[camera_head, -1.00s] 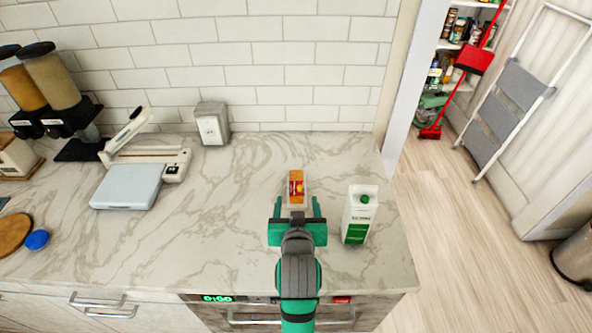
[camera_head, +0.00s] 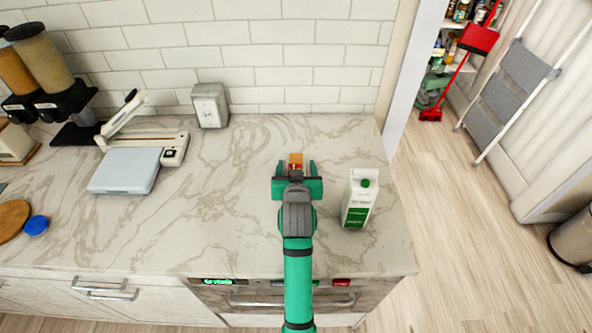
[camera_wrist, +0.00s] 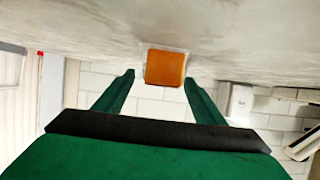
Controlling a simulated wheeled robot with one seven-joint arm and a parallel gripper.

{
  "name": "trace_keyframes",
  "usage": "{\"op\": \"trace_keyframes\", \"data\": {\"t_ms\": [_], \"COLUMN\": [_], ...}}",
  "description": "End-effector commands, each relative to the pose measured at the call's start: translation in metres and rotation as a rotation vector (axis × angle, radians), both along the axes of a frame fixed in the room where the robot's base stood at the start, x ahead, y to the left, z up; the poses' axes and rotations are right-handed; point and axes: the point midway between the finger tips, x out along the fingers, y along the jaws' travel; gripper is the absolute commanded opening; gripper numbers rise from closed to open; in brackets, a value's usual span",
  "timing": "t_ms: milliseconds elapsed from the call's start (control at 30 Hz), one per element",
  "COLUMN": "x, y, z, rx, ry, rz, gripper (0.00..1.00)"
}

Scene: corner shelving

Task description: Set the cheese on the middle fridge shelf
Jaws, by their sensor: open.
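The cheese (camera_head: 296,160) is a small orange block with a red and yellow label, lying on the marble counter. In the wrist view the cheese (camera_wrist: 165,68) shows as an orange block between and just beyond the fingertips. My gripper (camera_head: 296,168) is open, with one green finger to each side of the cheese's near end. The fingers do not appear to touch it; a gap shows on both sides in the wrist view (camera_wrist: 160,82). The fridge and its middle shelf are not in view.
A white and green milk carton (camera_head: 359,199) stands upright close to the right of my gripper. The counter between is clear. A stepladder (camera_head: 505,95) stands at right.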

Motion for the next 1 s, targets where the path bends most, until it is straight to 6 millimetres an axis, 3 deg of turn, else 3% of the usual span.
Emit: {"op": "trace_keyframes", "data": {"t_ms": [367, 600, 1000], "x": [0.0092, 0.0092, 0.0093], "y": [0.0004, 0.0005, 0.0006], "z": [-0.0039, -0.0028, 0.0029], "rx": [0.000, 0.000, -0.001], "ry": [0.000, -0.002, -0.003], "rz": [0.000, 0.001, 0.001], "gripper": [0.61, 0.04, 0.04]}}
